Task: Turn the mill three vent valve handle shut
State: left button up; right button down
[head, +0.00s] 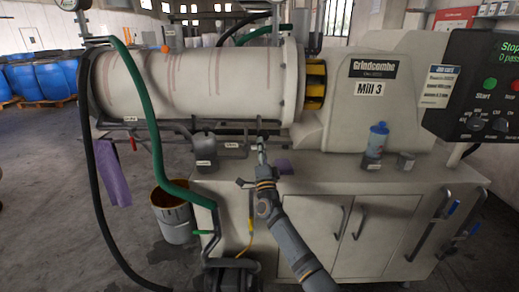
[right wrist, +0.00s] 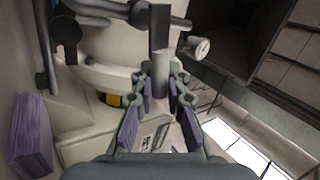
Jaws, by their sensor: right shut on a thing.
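Mill 3 (head: 190,88) is a large pale horizontal drum with grey pipes running under it. My right gripper (head: 261,148) reaches up to the pipework below the drum's right end. In the right wrist view my right gripper (right wrist: 160,92) has its purple-padded fingers closed around a grey cylindrical stub, which I take for the vent valve handle (right wrist: 161,68). A dark bar stands above that stub. In the head view the handle is small and mostly hidden by the gripper, so its exact angle cannot be told. My left gripper is not in view.
A bench cabinet (head: 340,240) stands below the drum, with a blue-capped bottle (head: 376,140) and a grey cup (head: 405,162) on top. A green hose (head: 150,120) and a bucket (head: 175,215) are at left. A control panel (head: 485,90) is at right.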

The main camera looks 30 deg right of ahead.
jog(key=f+m+h, duration=0.1)
jog(key=m+h+b, duration=0.1)
jog(key=m, duration=0.1)
jog(key=shift+f+g, duration=0.35)
jog(key=shift+g, duration=0.05)
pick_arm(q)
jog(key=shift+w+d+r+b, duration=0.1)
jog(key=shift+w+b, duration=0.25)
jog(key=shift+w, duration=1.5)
pick_arm(e)
jog(key=shift+f+m+g+h, duration=0.15)
jog(key=shift+m+g+h, duration=0.45)
jog(key=shift+m, duration=0.4)
jog(key=c, duration=1.3)
grip_release()
jog(key=shift+r, duration=0.2)
jog(key=shift+c, duration=0.2)
jog(key=shift+s, duration=0.1)
jog(key=v, duration=1.2)
jog(key=shift+f, duration=0.25)
jog(key=shift+d, duration=0.1)
